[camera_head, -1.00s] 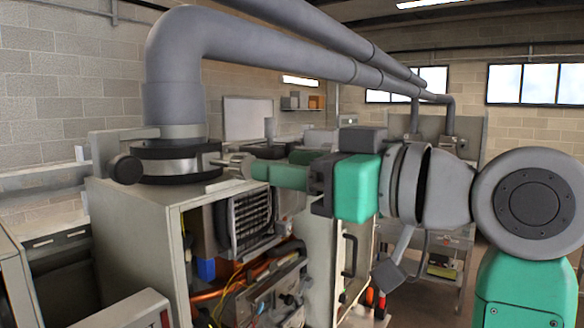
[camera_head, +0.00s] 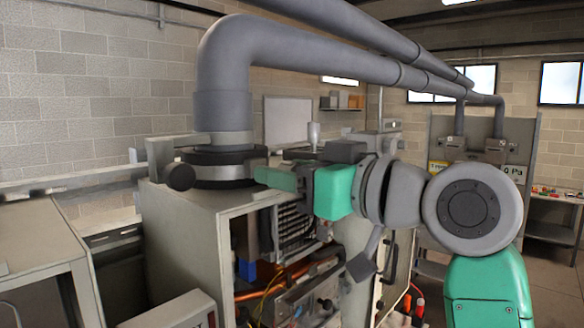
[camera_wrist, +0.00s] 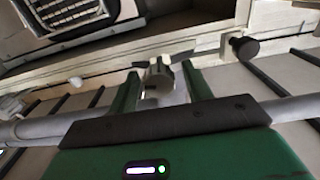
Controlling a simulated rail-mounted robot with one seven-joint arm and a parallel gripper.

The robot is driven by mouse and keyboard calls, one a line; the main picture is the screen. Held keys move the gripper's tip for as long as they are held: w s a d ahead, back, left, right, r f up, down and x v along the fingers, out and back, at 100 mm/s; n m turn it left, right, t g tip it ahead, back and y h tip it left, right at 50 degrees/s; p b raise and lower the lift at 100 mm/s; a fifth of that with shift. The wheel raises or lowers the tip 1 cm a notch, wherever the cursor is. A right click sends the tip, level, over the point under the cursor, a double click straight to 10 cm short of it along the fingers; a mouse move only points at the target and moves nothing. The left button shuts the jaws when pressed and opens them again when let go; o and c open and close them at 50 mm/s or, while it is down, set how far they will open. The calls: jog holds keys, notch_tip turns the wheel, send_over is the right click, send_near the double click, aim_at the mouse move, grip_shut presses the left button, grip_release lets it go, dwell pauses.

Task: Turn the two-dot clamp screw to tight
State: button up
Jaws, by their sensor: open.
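A dark clamp collar (camera_head: 222,172) surrounds the base of the grey flue pipe (camera_head: 222,110) on top of the heater cabinet. A round black knob (camera_head: 180,177) sticks out at its left; a dark knob (camera_wrist: 243,47) also shows in the wrist view. My gripper (camera_head: 262,176) is at the collar's right side, its green fingers hiding what lies behind them in the head view. In the wrist view, a light metal clamp screw (camera_wrist: 158,80) with a winged head sits between the fingers of my gripper (camera_wrist: 160,75). The fingers are open, with gaps beside the screw. No dot marks are legible.
The heater cabinet (camera_head: 190,225) is open at the front, with a finned grille, copper pipes and wires inside. The grey pipe bends overhead to the right, above my arm. A bench (camera_head: 35,235) stands at the left, and a second cabinet at the right back.

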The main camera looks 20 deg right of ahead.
jog(key=c, duration=1)
jog(key=shift+o, duration=0.2)
jog(key=shift+m+p, duration=0.35)
jog(key=shift+m, duration=0.45)
jog(key=o, duration=1)
jog(key=shift+c, duration=0.2)
jog(key=shift+s, duration=0.1)
jog(key=b+v, duration=0.3)
jog(key=v, duration=0.4)
jog(key=shift+s+d, duration=0.2)
jog(key=shift+s, duration=0.1)
